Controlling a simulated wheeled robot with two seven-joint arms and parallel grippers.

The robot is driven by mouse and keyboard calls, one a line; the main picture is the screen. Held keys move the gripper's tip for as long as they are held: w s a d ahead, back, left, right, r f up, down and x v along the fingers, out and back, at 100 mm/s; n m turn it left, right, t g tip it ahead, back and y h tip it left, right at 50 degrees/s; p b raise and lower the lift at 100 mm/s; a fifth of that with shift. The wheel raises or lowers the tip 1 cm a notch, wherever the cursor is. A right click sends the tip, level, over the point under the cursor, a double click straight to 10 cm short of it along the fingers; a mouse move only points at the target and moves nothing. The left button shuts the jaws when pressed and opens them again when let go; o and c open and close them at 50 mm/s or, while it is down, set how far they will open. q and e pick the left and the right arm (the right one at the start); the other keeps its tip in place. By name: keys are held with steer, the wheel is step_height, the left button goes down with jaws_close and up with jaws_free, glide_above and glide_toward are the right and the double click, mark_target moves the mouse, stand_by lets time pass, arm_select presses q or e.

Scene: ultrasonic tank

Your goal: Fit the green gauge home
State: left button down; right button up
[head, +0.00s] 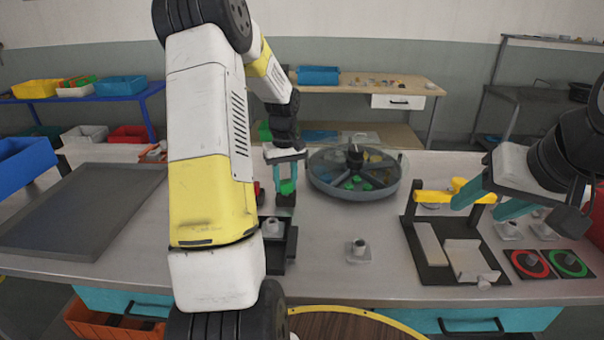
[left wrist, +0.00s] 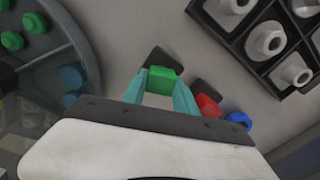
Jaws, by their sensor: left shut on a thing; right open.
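My left gripper (head: 287,187) is shut on the green gauge (head: 288,187), a green block above a dark block. The left wrist view shows its green top (left wrist: 163,78) between the teal fingers (left wrist: 160,88). I cannot tell whether the dark part touches the table. A red piece (left wrist: 207,104) and a blue piece (left wrist: 238,119) are beside it in that view. My right gripper (head: 478,211) is open and empty, above the right side of the table by a black fixture (head: 437,272) with yellow parts. The gauge's seat cannot be made out.
A round grey compartment tray (head: 356,192) with green pieces lies right of my left gripper. A black rack (left wrist: 262,70) holds white fittings. A white fitting (head: 359,250) stands at the front. Red (head: 521,270) and green (head: 573,272) ring pads lie right. A dark flat tray (head: 75,215) lies left.

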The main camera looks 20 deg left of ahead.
arm_select(q)
steer(key=shift+f, duration=0.7)
stand_by(2.9)
steer(key=c, duration=0.9)
jaws_free()
steer(key=shift+r, duration=0.15)
step_height(320, 180, up, 8)
steer(key=shift+f, duration=0.2)
steer(key=s+d+r+m+t+h, duration=0.1)
steer(key=s+d+r+m+t, duration=0.15)
steer(key=s+d+r, duration=0.4)
steer(key=s+d+r+m+t, duration=0.2)
steer(key=s+d+r+m, duration=0.15)
steer(key=s+r, duration=0.5)
steer(key=s+d, duration=0.1)
steer(key=s, duration=0.2)
steer(key=s+d+f+m+t, duration=0.1)
steer(key=s, duration=0.2)
steer(key=s+d+m+h, duration=0.1)
steer(key=s, duration=0.3)
steer(key=shift+d+f+t, duration=0.15)
steer(key=shift+d+t, duration=0.2)
steer(key=shift+d, duration=0.05)
